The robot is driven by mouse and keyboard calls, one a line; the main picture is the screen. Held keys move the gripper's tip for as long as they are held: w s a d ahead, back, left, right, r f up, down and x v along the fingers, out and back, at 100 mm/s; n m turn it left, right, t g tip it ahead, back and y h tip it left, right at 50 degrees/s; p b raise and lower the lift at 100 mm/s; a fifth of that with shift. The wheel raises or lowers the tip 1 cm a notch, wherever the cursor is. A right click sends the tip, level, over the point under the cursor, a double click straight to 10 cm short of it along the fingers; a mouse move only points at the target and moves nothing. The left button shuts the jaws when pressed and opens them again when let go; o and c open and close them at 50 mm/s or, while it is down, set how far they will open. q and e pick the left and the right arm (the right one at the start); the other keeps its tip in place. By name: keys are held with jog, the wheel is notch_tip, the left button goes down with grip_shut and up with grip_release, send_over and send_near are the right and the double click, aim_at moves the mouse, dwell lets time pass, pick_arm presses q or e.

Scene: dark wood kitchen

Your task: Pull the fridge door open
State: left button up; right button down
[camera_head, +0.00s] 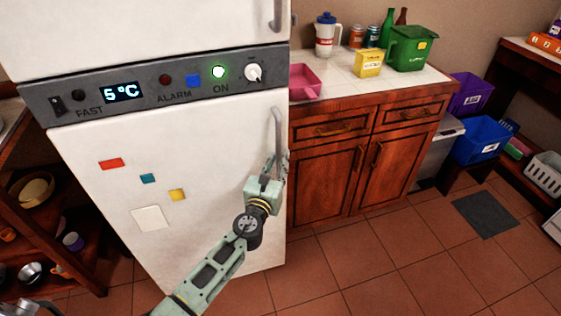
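The white fridge has a lower door (110,195) that is closed, flush under the grey control panel. A vertical grey handle (278,128) runs along that door's right edge. My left gripper (277,162) is at the lower end of this handle, with its fingertips pointing up and one on either side of the bar as seen from here. The lower end of the handle is hidden by the fingers, and I cannot tell if they press on it.
The control panel (150,88) reads 5 °C. A wooden cabinet (335,180) stands close at the fridge's right, with a pink tray (303,82) on its counter. Wooden shelves (70,210) stand at the left. Tiled floor (375,255) in front of the cabinet is clear.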

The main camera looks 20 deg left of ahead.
pick_arm(q)
jog(key=shift+w, duration=0.55)
grip_shut()
